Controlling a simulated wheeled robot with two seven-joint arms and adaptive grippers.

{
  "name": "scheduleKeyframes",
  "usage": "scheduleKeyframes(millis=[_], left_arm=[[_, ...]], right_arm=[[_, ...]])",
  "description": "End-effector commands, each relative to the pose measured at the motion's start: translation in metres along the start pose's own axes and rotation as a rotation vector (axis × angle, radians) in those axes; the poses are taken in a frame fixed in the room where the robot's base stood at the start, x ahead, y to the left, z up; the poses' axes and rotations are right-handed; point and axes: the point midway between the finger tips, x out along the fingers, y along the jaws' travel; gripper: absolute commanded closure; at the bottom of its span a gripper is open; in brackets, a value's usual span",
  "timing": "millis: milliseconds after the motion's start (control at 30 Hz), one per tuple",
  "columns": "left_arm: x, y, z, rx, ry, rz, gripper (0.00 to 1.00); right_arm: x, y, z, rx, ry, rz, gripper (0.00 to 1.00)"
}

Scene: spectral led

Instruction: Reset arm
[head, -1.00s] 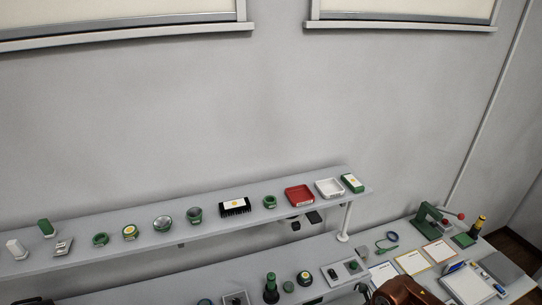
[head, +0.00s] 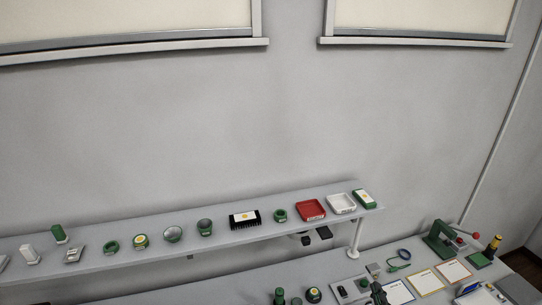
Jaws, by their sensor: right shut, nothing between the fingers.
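My right gripper (head: 378,293) shows only as a small dark shape at the bottom edge, right of centre. It is shut and empty, beside the small grey parts on the lower bench and left of the white sheets. Most of it and its arm are below the frame. My left gripper and arm are not in view.
A long grey shelf (head: 100,268) carries several green parts, a black heat sink (head: 244,219), a red tray (head: 311,209) and a white tray (head: 342,203). Below it, the bench holds framed sheets (head: 426,281) and a green press (head: 440,238).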

Motion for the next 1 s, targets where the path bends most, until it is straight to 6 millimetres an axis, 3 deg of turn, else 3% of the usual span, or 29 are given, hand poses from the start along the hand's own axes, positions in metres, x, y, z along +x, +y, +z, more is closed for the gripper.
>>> scheduleKeyframes(millis=[33,100,200,333,533,833,1000], left_arm=[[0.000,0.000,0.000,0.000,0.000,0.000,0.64],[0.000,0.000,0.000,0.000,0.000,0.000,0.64],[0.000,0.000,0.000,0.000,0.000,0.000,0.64],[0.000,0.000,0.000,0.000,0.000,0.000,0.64],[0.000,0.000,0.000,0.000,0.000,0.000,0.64],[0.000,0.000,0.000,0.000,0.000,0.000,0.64],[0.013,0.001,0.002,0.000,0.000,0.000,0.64]], right_arm=[[-0.010,-0.005,0.032,0.074,-0.110,-0.014,1.00],[-0.027,-0.018,0.072,0.169,-0.256,-0.044,1.00],[-0.060,-0.043,0.122,0.288,-0.455,-0.103,1.00],[-0.113,-0.083,0.168,0.424,-0.684,-0.200,1.00],[-0.183,-0.133,0.197,0.557,-0.922,-0.341,1.00],[-0.265,-0.182,0.201,0.680,-1.146,-0.524,1.00],[-0.252,-0.227,0.237,0.672,-1.157,-0.540,1.00]])
